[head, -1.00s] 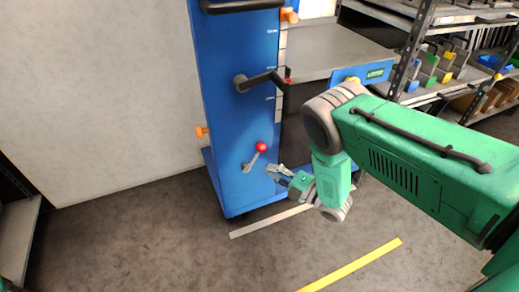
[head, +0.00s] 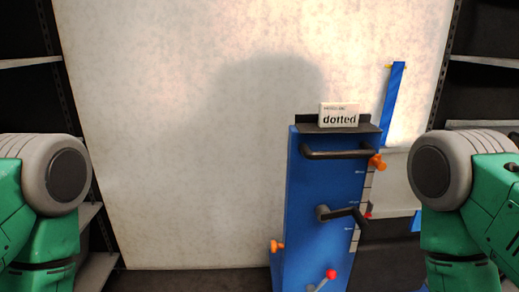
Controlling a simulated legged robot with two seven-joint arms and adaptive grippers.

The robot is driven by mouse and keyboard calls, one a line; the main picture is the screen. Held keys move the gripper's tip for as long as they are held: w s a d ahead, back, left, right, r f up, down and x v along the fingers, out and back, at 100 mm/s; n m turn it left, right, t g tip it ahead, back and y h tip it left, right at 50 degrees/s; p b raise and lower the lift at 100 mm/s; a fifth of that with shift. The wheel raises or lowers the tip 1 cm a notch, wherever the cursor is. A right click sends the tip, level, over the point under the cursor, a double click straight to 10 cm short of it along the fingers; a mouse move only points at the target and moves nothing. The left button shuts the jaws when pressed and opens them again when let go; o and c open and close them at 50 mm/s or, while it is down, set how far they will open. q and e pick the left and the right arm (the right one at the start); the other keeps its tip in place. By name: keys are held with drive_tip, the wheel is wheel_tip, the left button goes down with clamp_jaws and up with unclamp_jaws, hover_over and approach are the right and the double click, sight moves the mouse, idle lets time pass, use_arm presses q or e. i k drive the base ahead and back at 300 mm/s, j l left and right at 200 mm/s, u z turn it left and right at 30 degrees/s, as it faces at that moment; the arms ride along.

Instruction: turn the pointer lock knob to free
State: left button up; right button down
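A blue column (head: 318,212) stands right of centre in the head view. An orange knob (head: 377,161) sticks out at its upper right edge, by a strip with small marks. Another orange knob (head: 277,246) sits low on its left side. I cannot tell which is the pointer lock knob, or how either is turned. A black crank handle (head: 343,215) is on the front, with a small red part (head: 368,210) by the scale strip. A red ball lever (head: 330,274) shows at the bottom edge. Only my arm links show at both sides; both grippers are out of view.
A black bar handle (head: 338,152) crosses the column's top, below a card reading "dotted" (head: 339,117). A blue upright (head: 393,104) stands behind at right. Dark shelving lines both sides. A pale panel (head: 180,130) fills the back; the space left of the column looks clear.

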sight(275, 245)
drive_tip(key=i+j+z, duration=0.45)
drive_tip(key=j+z, duration=0.15)
drive_tip(key=z, duration=1)
